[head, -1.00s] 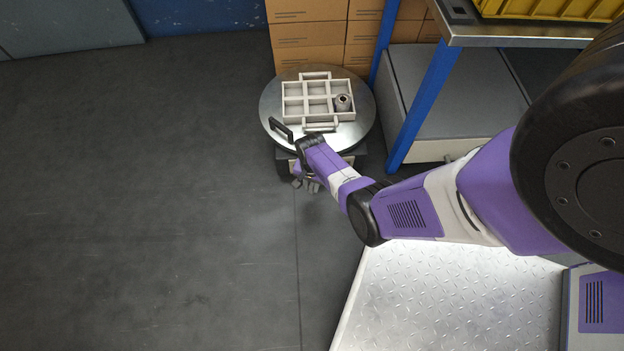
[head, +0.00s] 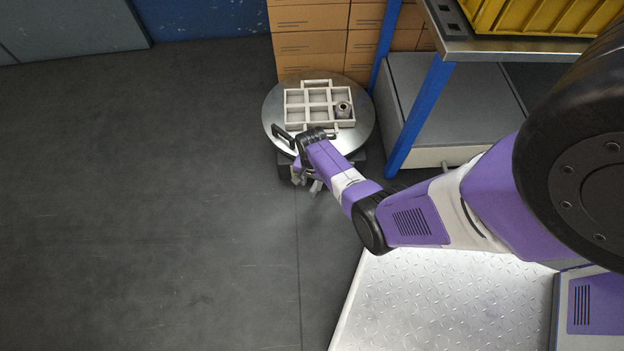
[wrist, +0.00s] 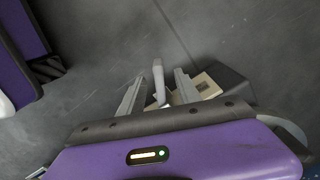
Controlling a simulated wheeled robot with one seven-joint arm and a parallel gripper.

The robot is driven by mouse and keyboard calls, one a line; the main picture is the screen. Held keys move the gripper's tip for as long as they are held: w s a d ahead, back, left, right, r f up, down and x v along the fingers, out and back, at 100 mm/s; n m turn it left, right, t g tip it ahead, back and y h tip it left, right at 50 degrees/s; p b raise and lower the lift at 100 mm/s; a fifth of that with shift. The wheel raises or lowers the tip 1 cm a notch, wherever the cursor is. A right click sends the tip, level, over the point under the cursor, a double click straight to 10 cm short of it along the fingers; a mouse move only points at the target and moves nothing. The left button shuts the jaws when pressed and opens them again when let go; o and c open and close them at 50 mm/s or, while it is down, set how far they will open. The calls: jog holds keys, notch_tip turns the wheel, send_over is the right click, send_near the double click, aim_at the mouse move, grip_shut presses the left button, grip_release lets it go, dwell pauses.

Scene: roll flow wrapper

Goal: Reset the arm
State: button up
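My gripper (head: 307,182) hangs over the floor at the front edge of a round metal table in the head view. In the wrist view my gripper (wrist: 158,92) has its two grey fingers spread apart. A pale upright piece shows between them; I cannot tell what it is. In the head view my arm reaches in from the right, bent at the elbow.
A compartment tray (head: 305,95) holding one metal roll-like part (head: 343,109) sits on the round table (head: 273,112). A blue-legged workbench (head: 425,105) stands to the right, cardboard boxes (head: 309,45) behind. The floor at left is clear.

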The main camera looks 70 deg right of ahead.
jog(key=shift+r+p, duration=0.3)
jog(key=shift+r, duration=0.55)
